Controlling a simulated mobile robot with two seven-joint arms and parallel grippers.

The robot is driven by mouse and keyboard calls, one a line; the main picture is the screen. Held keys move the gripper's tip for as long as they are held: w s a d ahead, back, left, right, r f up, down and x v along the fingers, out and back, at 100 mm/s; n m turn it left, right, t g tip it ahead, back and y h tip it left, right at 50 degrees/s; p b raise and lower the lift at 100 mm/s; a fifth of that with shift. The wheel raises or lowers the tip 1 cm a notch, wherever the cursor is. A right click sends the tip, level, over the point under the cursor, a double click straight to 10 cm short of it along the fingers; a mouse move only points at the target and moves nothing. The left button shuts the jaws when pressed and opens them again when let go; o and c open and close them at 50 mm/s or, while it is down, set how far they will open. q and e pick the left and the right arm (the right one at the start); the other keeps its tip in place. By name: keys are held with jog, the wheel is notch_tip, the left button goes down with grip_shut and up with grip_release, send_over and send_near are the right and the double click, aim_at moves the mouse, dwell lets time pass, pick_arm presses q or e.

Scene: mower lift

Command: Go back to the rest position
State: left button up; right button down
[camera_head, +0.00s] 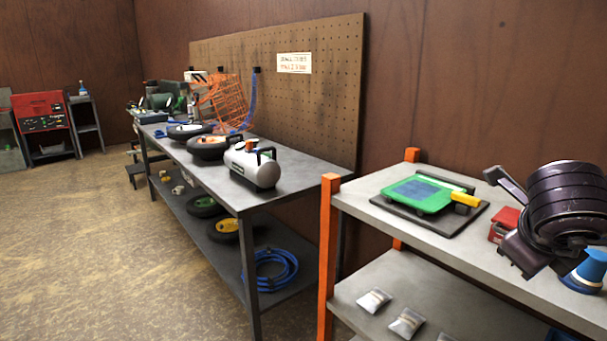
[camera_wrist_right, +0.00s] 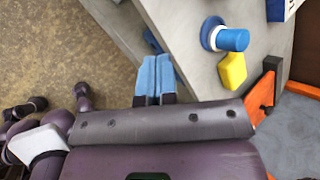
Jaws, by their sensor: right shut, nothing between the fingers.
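My right gripper (camera_wrist_right: 155,78) shows in the wrist view with its two blue fingers together and nothing between them. The fingers lie over the edge of a grey surface, with brown floor to the left. In the head view my dark purple right arm is at the right, in front of part of the near table; I cannot make out its fingertips clearly there. My left gripper is in neither view.
The near grey table (camera_head: 357,192) with orange posts holds a green device (camera_head: 416,194), a red box (camera_head: 505,222) and a blue-and-white item (camera_head: 590,270). A second bench (camera_head: 300,175) holds a compressor (camera_head: 252,165). The floor (camera_head: 80,250) at left is clear.

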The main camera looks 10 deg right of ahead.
jog(key=w+a+r+y+p, duration=0.1)
jog(key=w+a+y, duration=0.1)
jog(key=a+y, duration=1.7)
jog(key=w+d+f+m+t+h+p, duration=0.1)
jog(key=w+d+f+m+t+h, duration=0.1)
jog(key=d+f+m+t, duration=0.5)
jog(key=w+m+t+h+p, duration=0.15)
jog(key=m+t, duration=0.35)
jog(key=m, duration=0.6)
jog(key=s+d+f+m+g+h+p, duration=0.1)
jog(key=s+d+f+m+h, duration=0.2)
jog(key=f+m+h, duration=0.55)
pick_arm(q)
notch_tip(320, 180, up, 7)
jog(key=p, duration=0.3)
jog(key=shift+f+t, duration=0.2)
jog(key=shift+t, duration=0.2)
pick_arm(e)
jog(key=s+a+f+m+g, duration=0.2)
jog(key=s+f+m, duration=0.3)
jog(key=s+f, duration=0.4)
jog(key=s+a+f+m+g+h, duration=0.1)
jog(key=s+a+f+m+g, duration=0.1)
jog(key=s+f+m, duration=0.3)
jog(key=s+f+g, duration=0.1)
jog(key=s+f, duration=0.3)
jog(key=s, duration=0.3)
